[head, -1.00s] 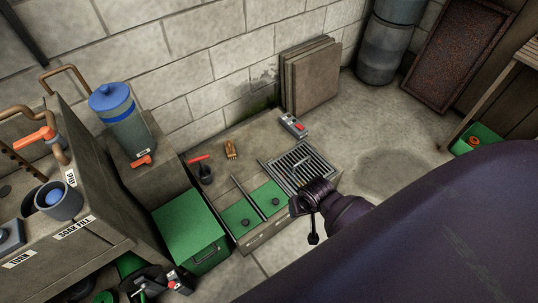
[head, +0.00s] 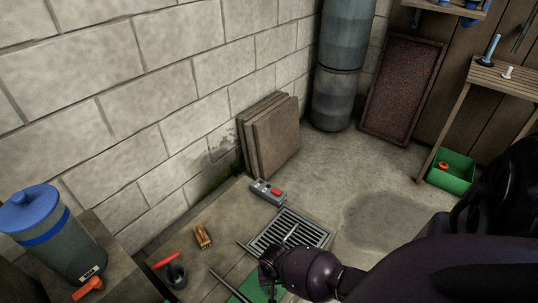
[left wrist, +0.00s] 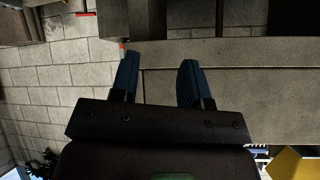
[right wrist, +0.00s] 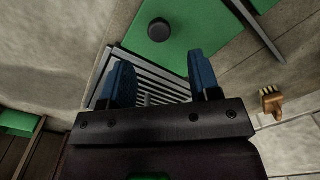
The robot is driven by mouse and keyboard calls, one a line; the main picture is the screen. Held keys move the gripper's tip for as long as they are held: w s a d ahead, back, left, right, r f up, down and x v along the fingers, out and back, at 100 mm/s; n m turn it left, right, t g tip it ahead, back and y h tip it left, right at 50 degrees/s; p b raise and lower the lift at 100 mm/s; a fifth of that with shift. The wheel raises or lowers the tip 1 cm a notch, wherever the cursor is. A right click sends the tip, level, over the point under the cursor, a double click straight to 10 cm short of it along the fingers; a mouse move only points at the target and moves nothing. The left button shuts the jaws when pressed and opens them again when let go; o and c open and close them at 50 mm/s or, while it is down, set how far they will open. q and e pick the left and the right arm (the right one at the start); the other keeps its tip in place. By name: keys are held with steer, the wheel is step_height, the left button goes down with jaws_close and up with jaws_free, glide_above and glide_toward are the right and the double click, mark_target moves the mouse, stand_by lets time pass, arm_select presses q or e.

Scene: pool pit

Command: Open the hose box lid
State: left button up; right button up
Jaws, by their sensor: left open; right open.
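A green panel (head: 252,288) shows at the bottom edge of the head view, partly cut off. In the right wrist view a green panel (right wrist: 192,28) with a round black knob (right wrist: 158,30) lies beyond my fingers. I cannot tell whether it is the hose box lid. My right gripper (right wrist: 160,62) is open and empty above the metal grate (right wrist: 150,88), short of the knob. In the head view my right gripper (head: 268,264) is beside the grate. My left gripper (left wrist: 160,60) is open and empty, near a grey-brown ledge; it is outside the head view.
A grey control box with a red button (head: 268,193), a brush (head: 203,236) and a dark cup (head: 174,275) stand around the grate. A blue-lidded canister (head: 52,238) is at left. Stacked slabs (head: 275,140) lean on the wall.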

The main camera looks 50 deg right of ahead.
steer(key=f, duration=0.1)
steer(key=f+b, duration=0.1)
steer(key=f, duration=0.1)
steer(key=f+b, duration=0.1)
steer(key=f, duration=0.1)
steer(key=shift+s+f, duration=0.1)
steer(key=shift+s, duration=0.3)
steer(key=shift+w+f+b, duration=0.15)
steer(key=shift+f+b, duration=0.3)
steer(key=shift+f, duration=0.2)
arm_select(q)
steer(key=shift+w+f+t, duration=0.1)
steer(key=shift+w+t, duration=0.55)
steer(key=shift+t, duration=0.05)
arm_select(e)
steer(key=shift+w+f, duration=0.2)
steer(key=shift+f, duration=0.05)
jaws_close()
